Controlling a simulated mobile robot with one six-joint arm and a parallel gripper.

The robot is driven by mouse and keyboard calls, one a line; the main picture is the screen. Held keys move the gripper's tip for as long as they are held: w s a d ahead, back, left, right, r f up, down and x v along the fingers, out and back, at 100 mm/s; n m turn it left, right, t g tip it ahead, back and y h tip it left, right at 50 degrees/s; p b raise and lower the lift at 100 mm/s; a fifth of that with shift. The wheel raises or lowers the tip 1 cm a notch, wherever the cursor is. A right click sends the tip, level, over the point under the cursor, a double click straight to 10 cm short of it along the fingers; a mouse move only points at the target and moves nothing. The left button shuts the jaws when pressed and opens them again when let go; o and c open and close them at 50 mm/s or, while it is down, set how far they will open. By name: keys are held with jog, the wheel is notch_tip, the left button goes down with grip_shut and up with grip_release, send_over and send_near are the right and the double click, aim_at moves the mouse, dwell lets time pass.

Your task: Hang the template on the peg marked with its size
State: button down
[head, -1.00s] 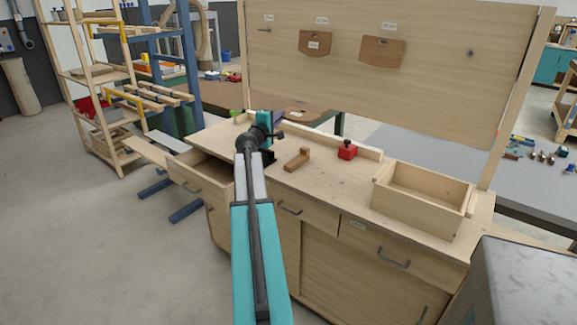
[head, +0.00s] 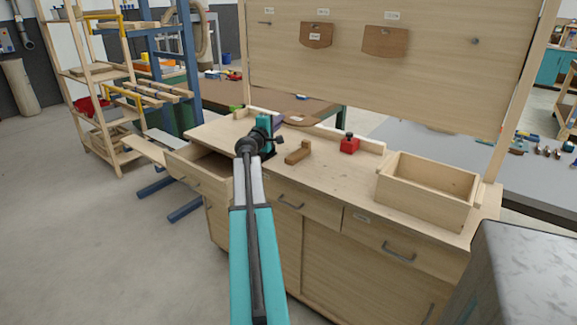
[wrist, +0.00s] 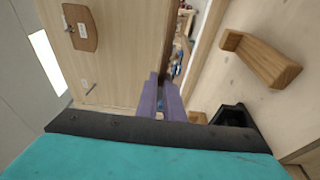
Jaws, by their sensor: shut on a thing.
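A brown wooden template (head: 298,120) sticks out to the right of my gripper (head: 278,123) above the back of the cabinet top. My gripper is shut on it; in the wrist view the purple fingers (wrist: 165,102) close on its thin, edge-on plate (wrist: 171,40). The upright board (head: 430,85) has a bare peg (head: 265,22) at left and another bare peg (head: 475,41) at right. Two brown templates hang between them, one left (head: 316,41) and one right (head: 384,46). White labels (head: 323,12) sit above; their writing is too small to read.
The cabinet top carries a wooden block (head: 298,153), a red clamp-like item (head: 349,145) and an open wooden box (head: 425,205) at right. A drawer (head: 195,170) stands open at left. The space before the board is clear.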

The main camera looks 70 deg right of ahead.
jog(key=b, duration=0.3)
send_over(280, 161)
jog(key=shift+w+f, duration=0.1)
jog(key=shift+f, duration=2.15)
jog(key=shift+f+b, duration=0.3)
jog(key=shift+f, duration=2.7)
jog(key=shift+f+b, duration=0.4)
jog(key=shift+f, duration=1.35)
